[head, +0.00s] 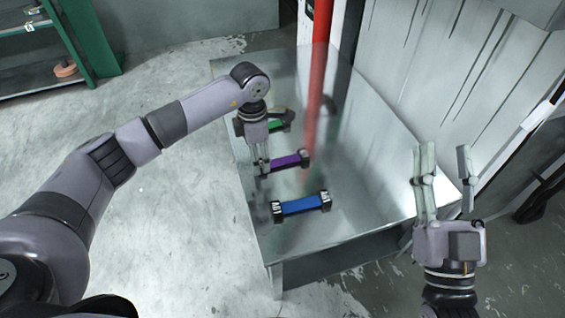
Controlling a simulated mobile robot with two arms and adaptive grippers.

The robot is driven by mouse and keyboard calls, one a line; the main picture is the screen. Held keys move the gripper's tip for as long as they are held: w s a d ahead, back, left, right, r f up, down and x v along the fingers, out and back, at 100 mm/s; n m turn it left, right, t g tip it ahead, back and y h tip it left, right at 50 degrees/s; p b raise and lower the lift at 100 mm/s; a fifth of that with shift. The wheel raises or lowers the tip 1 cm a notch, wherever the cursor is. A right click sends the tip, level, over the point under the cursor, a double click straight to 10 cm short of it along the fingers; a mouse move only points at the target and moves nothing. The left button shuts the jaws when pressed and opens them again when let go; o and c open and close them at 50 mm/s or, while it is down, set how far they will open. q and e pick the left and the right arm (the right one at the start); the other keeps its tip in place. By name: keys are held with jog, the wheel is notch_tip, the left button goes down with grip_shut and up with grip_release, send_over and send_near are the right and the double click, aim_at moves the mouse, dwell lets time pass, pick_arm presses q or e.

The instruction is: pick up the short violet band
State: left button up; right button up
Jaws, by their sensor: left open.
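The short violet band (285,163) lies on the metal table between dark end pieces. My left gripper (262,166) points down at its left end. The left gripper is open; whether its fingers touch the band or stand around it, I cannot tell. The band's left end is partly hidden by the fingers. My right gripper (444,162) is raised at the right of the view, with its fingers apart and nothing between them.
A blue band (301,205) lies nearer, and a green band (275,125) lies farther back, partly behind my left gripper. A red vertical pole (319,60) stands close to the right of the bands. The table's (370,190) right part is clear.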

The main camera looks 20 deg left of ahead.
pick_arm(q)
notch_tip(320, 180, down, 3)
jog(key=shift+b, duration=0.4)
pick_arm(e)
jog(key=s+r+t, duration=0.1)
jog(key=r, duration=0.1)
jog(key=s+r+t+y, duration=0.1)
jog(key=s+t, duration=0.1)
jog(key=shift+s+d+r, duration=0.1)
jog(key=shift+d+r, duration=0.1)
jog(key=shift+r, duration=0.15)
pick_arm(q)
jog(key=shift+c, duration=0.6)
jog(key=c, duration=1.1)
jog(key=shift+r, duration=0.1)
jog(key=shift+c, duration=0.2)
